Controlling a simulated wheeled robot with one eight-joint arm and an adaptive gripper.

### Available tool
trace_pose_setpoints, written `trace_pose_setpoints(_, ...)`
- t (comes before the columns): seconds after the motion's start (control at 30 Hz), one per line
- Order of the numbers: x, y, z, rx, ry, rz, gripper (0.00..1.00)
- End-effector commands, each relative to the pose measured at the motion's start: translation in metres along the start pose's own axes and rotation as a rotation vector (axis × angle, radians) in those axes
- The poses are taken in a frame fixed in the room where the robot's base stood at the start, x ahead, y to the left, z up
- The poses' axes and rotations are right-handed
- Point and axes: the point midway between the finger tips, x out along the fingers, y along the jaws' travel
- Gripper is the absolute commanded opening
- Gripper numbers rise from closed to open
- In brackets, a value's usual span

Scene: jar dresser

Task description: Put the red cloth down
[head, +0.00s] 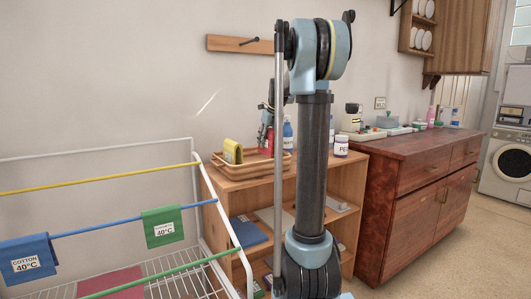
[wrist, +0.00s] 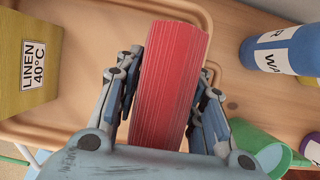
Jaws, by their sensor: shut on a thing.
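The red cloth (wrist: 172,85) is a folded, ribbed block between the two fingers of my gripper (wrist: 170,72) in the wrist view. My gripper is shut on it, above a tan tray (wrist: 90,110). In the head view the red cloth (head: 269,142) shows as a small patch over the tray (head: 228,171) on the wooden shelf unit, with my arm partly in front. I cannot tell whether its underside touches the tray.
A yellow cloth (head: 232,151) labelled linen stands in the tray's left part. A blue bottle (wrist: 283,48) and a green cup (wrist: 258,140) stand right of the tray. A drying rack (head: 195,200) at left holds blue and green cloths; a dark red flat piece (head: 112,284) lies low there.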

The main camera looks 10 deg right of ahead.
Motion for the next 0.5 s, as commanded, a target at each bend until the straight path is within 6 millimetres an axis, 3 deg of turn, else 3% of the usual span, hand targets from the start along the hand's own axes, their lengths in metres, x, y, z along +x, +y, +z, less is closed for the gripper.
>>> trace_pose_setpoints(0.3,0.033,0.0,-0.014,0.0,0.0,0.0,0.22)
trace_pose_setpoints(0.5,0.038,0.0,-0.016,0.0,0.0,0.0,0.22)
